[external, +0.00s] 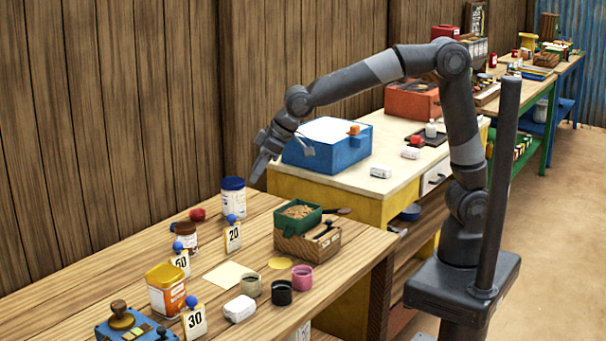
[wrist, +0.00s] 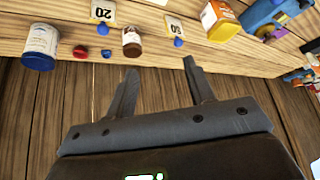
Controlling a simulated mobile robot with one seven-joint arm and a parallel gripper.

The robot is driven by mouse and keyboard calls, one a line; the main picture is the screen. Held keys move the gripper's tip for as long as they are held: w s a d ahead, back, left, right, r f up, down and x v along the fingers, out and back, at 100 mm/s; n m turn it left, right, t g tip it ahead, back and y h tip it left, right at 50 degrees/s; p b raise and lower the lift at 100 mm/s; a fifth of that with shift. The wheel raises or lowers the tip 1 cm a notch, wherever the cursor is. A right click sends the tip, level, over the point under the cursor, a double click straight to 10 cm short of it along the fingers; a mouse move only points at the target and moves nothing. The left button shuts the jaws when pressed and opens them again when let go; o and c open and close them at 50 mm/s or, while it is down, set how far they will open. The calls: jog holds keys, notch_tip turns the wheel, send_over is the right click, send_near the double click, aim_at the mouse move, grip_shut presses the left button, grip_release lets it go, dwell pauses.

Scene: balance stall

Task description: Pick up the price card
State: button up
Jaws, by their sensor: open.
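Three white price cards with blue round knobs stand on the wooden table: the "20" card (external: 233,239), the "50" card (external: 181,264) and the "30" card (external: 194,323). The "20" card also shows in the wrist view (wrist: 103,11), cut by the top edge, and so does the "50" card (wrist: 173,29). My gripper (external: 268,160) is open and empty, above and behind the table near the wall, apart from all the cards. In the wrist view its fingers (wrist: 159,66) point toward the table edge, below the brown jar.
A white jar with blue lid (external: 233,202), a red ball (external: 197,214), a brown jar (external: 186,237) and an orange container (external: 167,292) stand near the cards. A green box and wooden tray (external: 307,244) and small cups (external: 281,293) stand to the right. The plank wall (external: 110,120) is close behind.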

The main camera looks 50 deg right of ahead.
jog(key=s+a+f+n+y, duration=0.1)
jog(key=s+a+f, duration=0.15)
jog(key=a, duration=0.55)
jog(key=s+a+f+n, duration=0.1)
jog(key=a+f, duration=0.3)
jog(key=a, duration=0.4)
jog(key=n+g, duration=0.1)
jog(key=n, duration=0.1)
send_near(192, 296)
jog(key=shift+y, duration=0.3)
jog(key=shift+d+x, duration=0.2)
jog(key=shift+x, duration=5.1)
jog(key=shift+f, duration=0.1)
grip_shut()
